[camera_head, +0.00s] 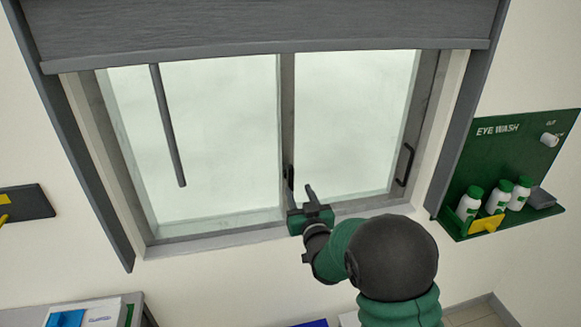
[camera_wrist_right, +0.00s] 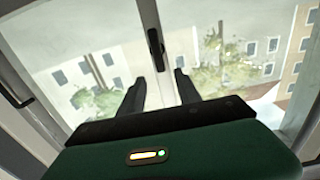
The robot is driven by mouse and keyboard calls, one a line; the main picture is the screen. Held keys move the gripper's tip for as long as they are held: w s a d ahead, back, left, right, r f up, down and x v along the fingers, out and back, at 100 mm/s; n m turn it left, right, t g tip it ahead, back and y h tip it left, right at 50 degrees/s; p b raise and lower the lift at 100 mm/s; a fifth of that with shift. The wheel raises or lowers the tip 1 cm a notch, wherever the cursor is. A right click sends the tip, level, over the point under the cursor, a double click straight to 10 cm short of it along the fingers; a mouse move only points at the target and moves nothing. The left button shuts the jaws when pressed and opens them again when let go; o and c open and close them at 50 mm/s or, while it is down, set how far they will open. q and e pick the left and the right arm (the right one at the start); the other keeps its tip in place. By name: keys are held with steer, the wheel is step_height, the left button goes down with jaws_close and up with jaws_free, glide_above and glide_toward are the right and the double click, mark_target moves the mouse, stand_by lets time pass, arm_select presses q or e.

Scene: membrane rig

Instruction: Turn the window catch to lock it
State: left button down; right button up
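The window catch (camera_wrist_right: 155,48) is a small dark lever on the middle upright of the sliding window. In the wrist view it points roughly along the upright, just beyond my fingertips. In the head view the catch (camera_head: 289,177) shows low on the middle upright, partly merged with one finger. My right gripper (camera_head: 300,190) is at the lower middle of the window. In the wrist view its two dark fingers (camera_wrist_right: 160,82) are apart with nothing between them, and the catch lies ahead of the gap. I cannot tell if a finger touches it. My left gripper is not in view.
A black pull handle (camera_head: 404,165) is on the right sash. A grey rod (camera_head: 168,125) hangs before the left pane under the grey blind (camera_head: 260,25). A green eye wash station (camera_head: 508,165) with white bottles is on the right wall. The sill (camera_head: 210,240) runs below the window.

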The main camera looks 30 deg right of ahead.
mark_target(292, 174)
steer(key=p+x, duration=0.3)
steer(key=x, duration=0.7)
steer(key=shift+w+d+p, duration=0.2)
steer(key=shift+w+p, duration=0.15)
steer(key=shift+w, duration=0.05)
steer(key=shift+a, duration=0.1)
steer(key=shift+c, duration=0.8)
jaws_close()
steer(key=shift+f, duration=0.1)
